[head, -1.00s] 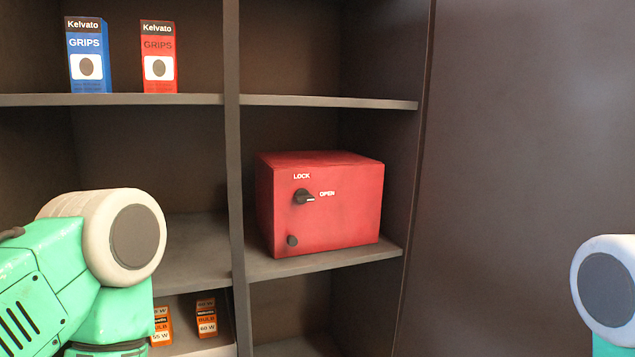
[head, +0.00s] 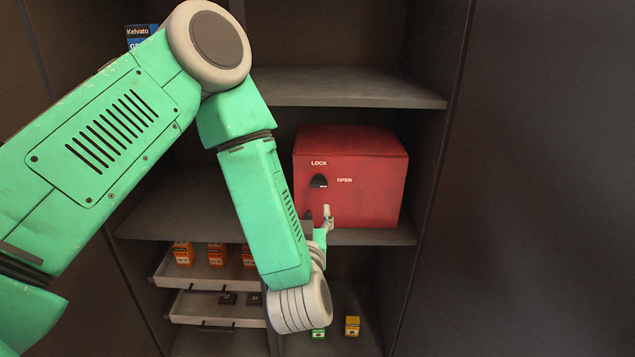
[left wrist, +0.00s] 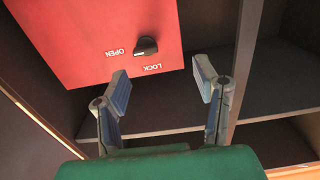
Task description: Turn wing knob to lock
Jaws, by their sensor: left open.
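The red box (head: 375,185) sits on the middle shelf, with the labels LOCK above and OPEN to the right of its black wing knob (head: 319,181). In the left wrist view the knob (left wrist: 146,46) appears upside down, its narrow end toward OPEN. My left gripper (head: 318,214) is in front of the box's lower front, below the knob. In the left wrist view its two fingers (left wrist: 162,80) are spread and empty, with the knob beyond them and not touched. My right gripper is out of view.
Shelf boards lie above and below the red box (head: 340,236), with a tall dark panel (head: 540,180) to the right. Trays (head: 215,278) with small orange boxes are at lower left. A yellow box (head: 352,326) stands low down.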

